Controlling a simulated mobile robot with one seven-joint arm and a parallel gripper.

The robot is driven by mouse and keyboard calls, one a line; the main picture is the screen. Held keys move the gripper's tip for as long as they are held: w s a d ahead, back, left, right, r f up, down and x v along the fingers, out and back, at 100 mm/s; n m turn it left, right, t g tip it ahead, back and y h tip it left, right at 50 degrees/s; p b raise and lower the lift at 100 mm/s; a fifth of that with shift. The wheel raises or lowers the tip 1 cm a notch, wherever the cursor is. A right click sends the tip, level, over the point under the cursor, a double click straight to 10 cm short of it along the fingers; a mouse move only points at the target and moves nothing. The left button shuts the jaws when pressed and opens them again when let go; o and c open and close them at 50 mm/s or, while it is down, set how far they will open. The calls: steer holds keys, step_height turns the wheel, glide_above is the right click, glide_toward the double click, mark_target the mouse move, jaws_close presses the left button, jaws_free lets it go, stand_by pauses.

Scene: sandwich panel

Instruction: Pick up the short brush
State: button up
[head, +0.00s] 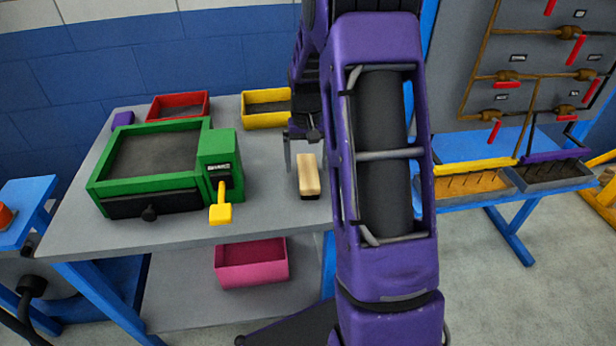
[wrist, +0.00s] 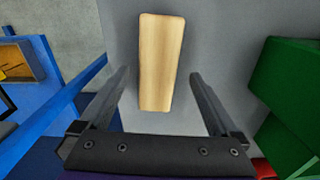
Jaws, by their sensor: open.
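The short brush (head: 308,176) has a pale wooden block and a dark underside, and lies on the grey table (head: 270,222) near its right side. In the wrist view the brush (wrist: 161,60) shows as a long wooden block seen from above. My gripper (wrist: 158,82) is open, with one finger on each side of the near part of the brush and gaps between. In the head view my gripper (head: 303,160) is just behind and beside the brush, partly hidden by my purple arm. I cannot tell its exact height above the table.
A green box (head: 103,190) with a yellow lever (head: 221,205) stands left of the brush. A red tray (head: 178,96) and a yellow tray (head: 264,118) stand at the back. A pink bin (head: 250,276) sits on the lower shelf. Table around the brush is clear.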

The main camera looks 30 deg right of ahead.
mark_target(308, 170)
step_height(308, 170, down, 4)
steer(key=shift+d+r, duration=0.1)
steer(key=c, duration=1.5)
